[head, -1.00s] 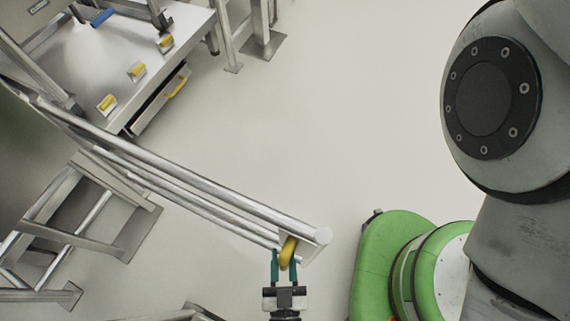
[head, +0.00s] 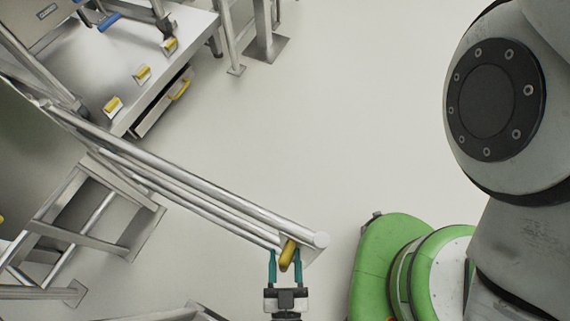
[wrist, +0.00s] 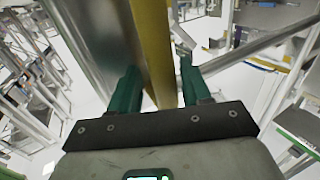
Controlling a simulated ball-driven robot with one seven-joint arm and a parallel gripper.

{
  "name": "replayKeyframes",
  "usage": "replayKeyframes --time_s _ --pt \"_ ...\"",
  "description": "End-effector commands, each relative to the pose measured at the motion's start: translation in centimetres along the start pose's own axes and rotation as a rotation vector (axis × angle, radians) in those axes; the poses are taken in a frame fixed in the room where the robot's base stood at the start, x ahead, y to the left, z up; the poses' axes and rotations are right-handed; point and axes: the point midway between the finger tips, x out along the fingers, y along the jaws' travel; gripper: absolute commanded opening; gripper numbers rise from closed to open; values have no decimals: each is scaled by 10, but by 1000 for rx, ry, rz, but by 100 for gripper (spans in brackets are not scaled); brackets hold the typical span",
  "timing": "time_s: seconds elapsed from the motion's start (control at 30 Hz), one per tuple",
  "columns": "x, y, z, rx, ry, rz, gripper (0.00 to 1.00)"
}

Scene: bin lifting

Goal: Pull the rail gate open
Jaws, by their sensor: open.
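The rail gate (head: 200,188) is a set of long metal bars reaching from the upper left to a free end near the lower middle of the head view. A yellow handle (head: 288,254) sits near that free end; in the wrist view it is a tall yellow bar (wrist: 154,50). My gripper (head: 285,266) has green fingers, one on each side of the handle. The fingers are open, and the handle stands between them. In the wrist view a wide metal post of the gate (wrist: 95,40) is beside the left finger. Whether a finger touches the handle is unclear.
A metal table (head: 125,60) with several yellow-marked fittings and a drawer (head: 160,103) with a yellow handle stands at the upper left. Metal steps (head: 85,235) lie left of the gate. The floor (head: 350,100) right of the gate is clear.

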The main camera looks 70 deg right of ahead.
Motion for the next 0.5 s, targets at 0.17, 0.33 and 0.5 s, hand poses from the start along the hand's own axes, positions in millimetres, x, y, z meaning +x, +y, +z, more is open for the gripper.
replayKeyframes --time_s 0.17,0.33,0.5 --pt "-4 20 -30 -1 0 1 48" --pt "-7 38 -51 -2 1 4 48" --pt "-11 61 -70 -5 -1 5 48"
